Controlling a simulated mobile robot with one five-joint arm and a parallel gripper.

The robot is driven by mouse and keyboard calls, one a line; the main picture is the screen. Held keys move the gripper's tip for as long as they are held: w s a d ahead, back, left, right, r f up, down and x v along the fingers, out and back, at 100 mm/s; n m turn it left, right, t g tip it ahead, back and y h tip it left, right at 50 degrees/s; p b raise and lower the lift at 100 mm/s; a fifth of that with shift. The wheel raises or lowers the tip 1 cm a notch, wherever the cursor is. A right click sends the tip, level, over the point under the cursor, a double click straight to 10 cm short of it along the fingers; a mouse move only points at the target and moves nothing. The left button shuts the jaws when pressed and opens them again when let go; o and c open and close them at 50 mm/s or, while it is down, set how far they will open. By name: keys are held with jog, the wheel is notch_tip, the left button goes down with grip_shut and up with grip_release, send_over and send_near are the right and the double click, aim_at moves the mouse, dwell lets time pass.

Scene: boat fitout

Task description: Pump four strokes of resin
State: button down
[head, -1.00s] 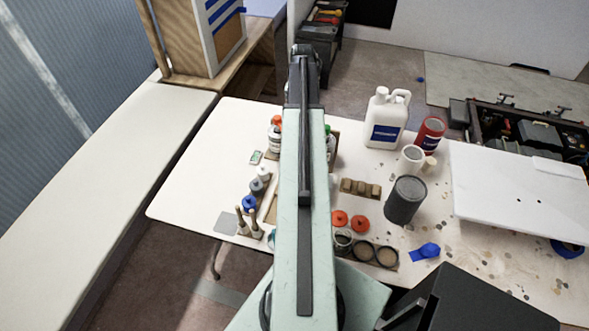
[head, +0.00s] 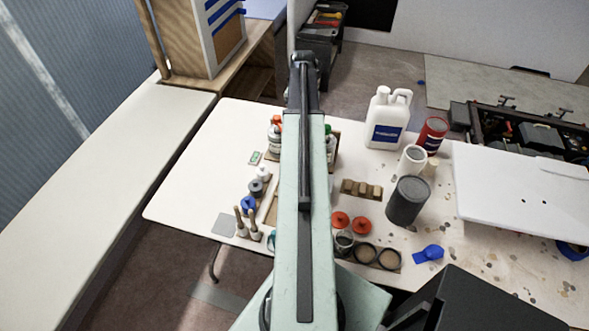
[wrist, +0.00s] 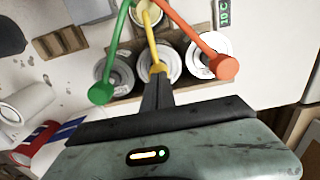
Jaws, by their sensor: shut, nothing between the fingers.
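Three pump containers stand in a row in the wrist view. They carry a green pump (wrist: 101,93), a yellow pump (wrist: 157,67) and an orange-red pump (wrist: 227,68). Their labels are too small to read, so I cannot tell which holds resin. My gripper (wrist: 157,82) is shut and empty, its fingertips right at the yellow pump's head; I cannot tell whether they touch. In the head view the orange-red-topped container (head: 275,135) and the green-topped one (head: 329,145) show on either side of my arm. My arm hides the yellow pump and my fingertips there.
A white jug (head: 387,118), a red can (head: 432,133) and a dark grey cylinder (head: 407,200) stand right of my arm. A wooden block (head: 362,189) and orange lids (head: 351,223) lie nearer. Small bottles and brushes (head: 246,224) stand left.

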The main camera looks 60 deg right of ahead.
jog(key=shift+r, duration=0.1)
jog(key=shift+r+p, duration=1.9)
jog(key=shift+p, duration=0.1)
notch_tip(320, 180, up, 3)
jog(key=p, duration=0.3)
